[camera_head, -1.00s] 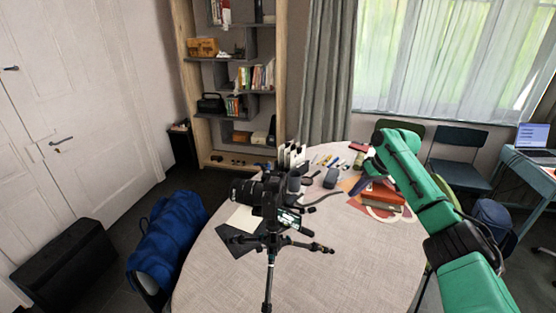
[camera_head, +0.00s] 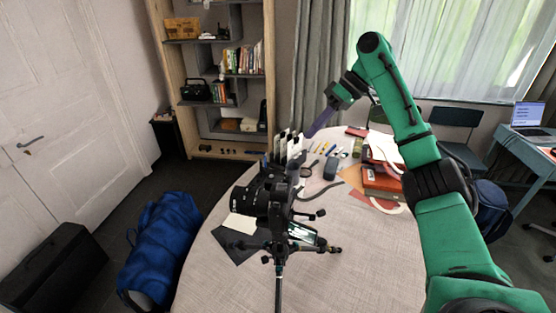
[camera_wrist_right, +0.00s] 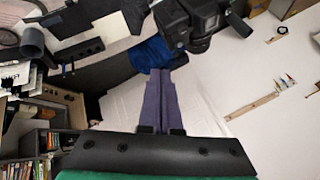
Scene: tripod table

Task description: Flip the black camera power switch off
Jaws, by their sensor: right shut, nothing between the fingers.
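The black camera (camera_head: 262,194) stands on a tripod (camera_head: 278,262) at the table's near side, its screen (camera_head: 301,232) folded out to the right. Its power switch is too small to make out. My right gripper (camera_head: 309,133) has purple fingers, shut and empty, pointing down and left above the far part of the table, behind the camera and apart from it. In the right wrist view the shut fingers (camera_wrist_right: 160,73) point up the picture, and the camera (camera_wrist_right: 190,22) shows above and right of their tips. My left gripper is not in view.
White upright items (camera_head: 287,146) stand on the table (camera_head: 350,262) close to the right fingertips. A grey cup-like object (camera_head: 331,168), red books (camera_head: 382,182) and pens lie to the right. A blue bag (camera_head: 160,245) is left of the table. The table's front right is bare.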

